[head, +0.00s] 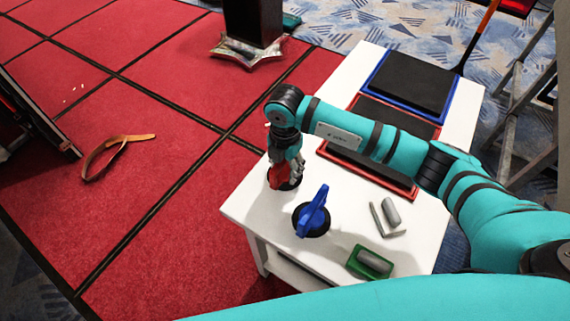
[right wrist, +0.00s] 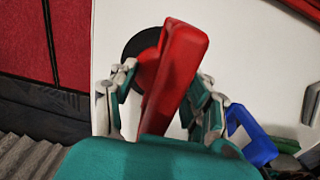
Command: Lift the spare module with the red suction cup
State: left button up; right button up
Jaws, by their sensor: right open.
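The red suction cup (head: 278,177) stands on the left corner of the white table, partly hidden by my right gripper (head: 287,166). In the right wrist view, its red handle (right wrist: 183,55) rises between the two fingers of my right gripper (right wrist: 167,75), above a black round pad (right wrist: 137,47). The fingers are open on both sides of the handle. A dark panel in a red-edged tray (head: 343,158) lies under my right arm, partly hidden. Another dark panel (head: 412,80) lies in a blue-edged tray behind it. I cannot tell which is the spare module. My left gripper is out of view.
A blue suction cup (head: 312,212) stands close to the right gripper, also in the right wrist view (right wrist: 250,137). A green-based tool (head: 370,262) and a grey roller (head: 391,212) lie on the white table (head: 345,215). A ladder (head: 520,120) stands at right.

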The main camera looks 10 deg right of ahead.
jog(key=shift+f, duration=0.2)
dwell(0.3)
jog(key=shift+c, duration=0.4)
grip_shut()
